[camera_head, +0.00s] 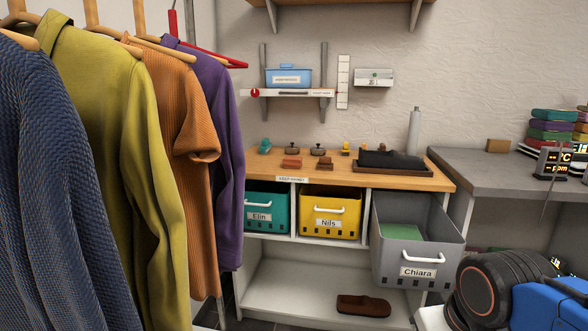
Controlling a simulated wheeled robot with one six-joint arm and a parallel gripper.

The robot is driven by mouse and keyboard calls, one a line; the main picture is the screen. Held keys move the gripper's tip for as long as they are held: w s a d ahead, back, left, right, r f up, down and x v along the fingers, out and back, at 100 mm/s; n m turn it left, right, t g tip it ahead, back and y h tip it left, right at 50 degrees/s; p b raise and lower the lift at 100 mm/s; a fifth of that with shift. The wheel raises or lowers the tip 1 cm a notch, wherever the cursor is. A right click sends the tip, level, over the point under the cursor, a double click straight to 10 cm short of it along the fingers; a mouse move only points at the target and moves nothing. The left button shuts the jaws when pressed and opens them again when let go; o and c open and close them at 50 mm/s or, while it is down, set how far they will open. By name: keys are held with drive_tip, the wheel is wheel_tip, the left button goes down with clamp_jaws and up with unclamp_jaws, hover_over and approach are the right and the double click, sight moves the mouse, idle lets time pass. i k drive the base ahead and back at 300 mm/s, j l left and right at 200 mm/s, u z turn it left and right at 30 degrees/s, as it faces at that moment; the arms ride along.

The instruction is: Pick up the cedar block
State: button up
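A small plain tan wooden block (498,145), which looks like the cedar block, sits on the grey counter (455,160) at the right, near the back wall. Nothing touches it from above. Two reddish-brown pieces, one (292,163) and another (325,164), lie on the wooden counter (400,181); they are too small to identify surely. Black and blue parts at the lower right look like my own arm. My gripper's fingers do not show.
A grey bin labelled Chiara (418,271) is pulled out, beside the yellow Nils bin (330,213) and teal Elin bin (268,213). Hanging clothes (110,150) fill the left. A dark display (553,163) and folded stacks (550,125) stand right of the block.

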sight(293, 163)
drive_tip(key=k+u, duration=0.2)
drive_tip(key=u, duration=0.25)
drive_tip(key=k+j+u, duration=0.1)
drive_tip(key=u, duration=0.3)
drive_tip(key=i+l+u, duration=0.3)
drive_tip(key=l+u, duration=0.3)
drive_tip(key=i+l+u, duration=0.25)
drive_tip(key=l, duration=0.25)
drive_tip(key=k, duration=0.1)
